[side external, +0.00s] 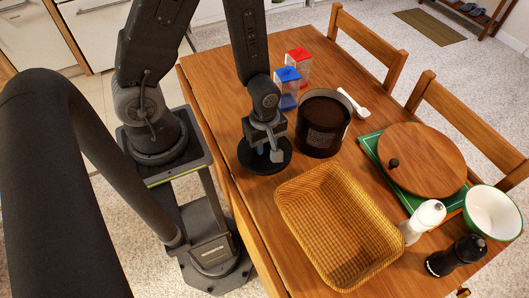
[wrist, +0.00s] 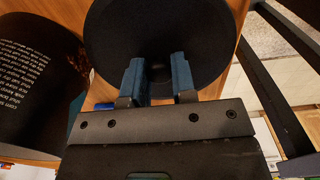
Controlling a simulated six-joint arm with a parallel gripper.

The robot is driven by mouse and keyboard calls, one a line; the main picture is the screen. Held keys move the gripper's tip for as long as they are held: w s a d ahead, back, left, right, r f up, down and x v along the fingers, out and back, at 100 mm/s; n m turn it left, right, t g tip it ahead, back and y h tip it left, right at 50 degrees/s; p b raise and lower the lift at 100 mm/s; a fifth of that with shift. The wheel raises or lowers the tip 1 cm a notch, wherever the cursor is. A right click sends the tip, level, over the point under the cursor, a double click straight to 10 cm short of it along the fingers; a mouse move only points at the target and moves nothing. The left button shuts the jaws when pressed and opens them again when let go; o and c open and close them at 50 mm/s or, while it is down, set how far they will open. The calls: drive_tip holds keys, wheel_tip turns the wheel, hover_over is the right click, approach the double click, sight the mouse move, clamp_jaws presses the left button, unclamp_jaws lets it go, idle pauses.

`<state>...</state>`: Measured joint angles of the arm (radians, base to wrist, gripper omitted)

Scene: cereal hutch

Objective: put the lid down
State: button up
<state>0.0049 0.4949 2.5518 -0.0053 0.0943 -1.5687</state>
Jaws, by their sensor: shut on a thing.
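The lid (side external: 249,158) is a round black disc with a small knob. In the side view it is under my gripper (side external: 270,143), near the table's left edge. In the wrist view my gripper (wrist: 158,78) has its two blue fingers shut on the knob, with the black lid (wrist: 118,25) spread out beyond them. Whether the lid touches the table is hard to tell. A dark canister (side external: 322,137), open on top, stands just right of the lid; it also shows in the wrist view (wrist: 35,95), at left, with printed text.
A wicker basket (side external: 290,212) lies in front of the lid. Blue-topped (side external: 287,88) and red-topped (side external: 301,65) containers and a white scoop (side external: 354,104) are behind. A round wooden piece (side external: 425,160) on a green board (side external: 371,143), a white shaker (side external: 423,221), black mill (side external: 455,257) and bowl (side external: 492,213) stand at right.

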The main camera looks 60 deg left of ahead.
drive_tip(key=shift+f, duration=1.95)
drive_tip(key=shift+f, duration=0.2)
drive_tip(key=o, duration=0.8)
drive_tip(key=shift+r, duration=0.2)
wheel_tip(320, 180, up, 12)
wheel_tip(320, 180, up, 12)
drive_tip(key=w+m+t, duration=0.1)
drive_tip(key=m+t, duration=0.2)
drive_tip(key=m, duration=0.6)
wheel_tip(320, 180, up, 8)
drive_tip(key=m+t, duration=0.2)
drive_tip(key=m, duration=0.6)
hover_over(265, 151)
drive_tip(key=s, duration=0.3)
drive_tip(key=shift+a+r+m+t, duration=0.35)
drive_tip(key=shift+r+m, duration=0.15)
drive_tip(key=shift+r, duration=0.1)
